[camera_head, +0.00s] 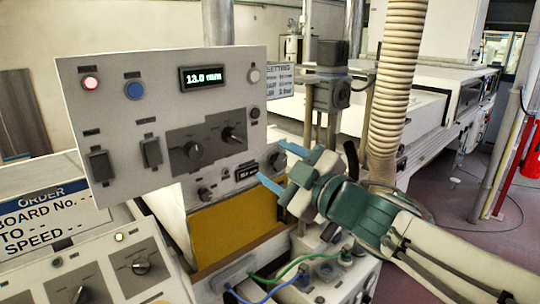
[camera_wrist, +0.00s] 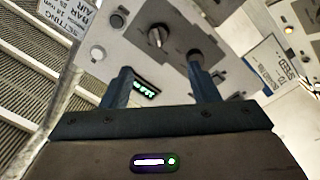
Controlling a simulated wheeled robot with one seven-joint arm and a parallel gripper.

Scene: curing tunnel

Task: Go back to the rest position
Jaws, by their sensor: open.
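My gripper (camera_head: 274,168) is open and empty, with its two blue fingers apart. In the head view it is in front of the lower right part of the grey control panel (camera_head: 120,115). In the wrist view the gripper (camera_wrist: 158,88) points at the panel, with a knob (camera_wrist: 158,37) and a small lit display (camera_wrist: 146,88) showing beyond the fingers. I cannot tell whether a fingertip touches the panel.
Below are an order sign (camera_head: 45,208) and cables (camera_head: 290,268). A ribbed hose (camera_head: 396,90) stands behind my arm. Floor shows at right.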

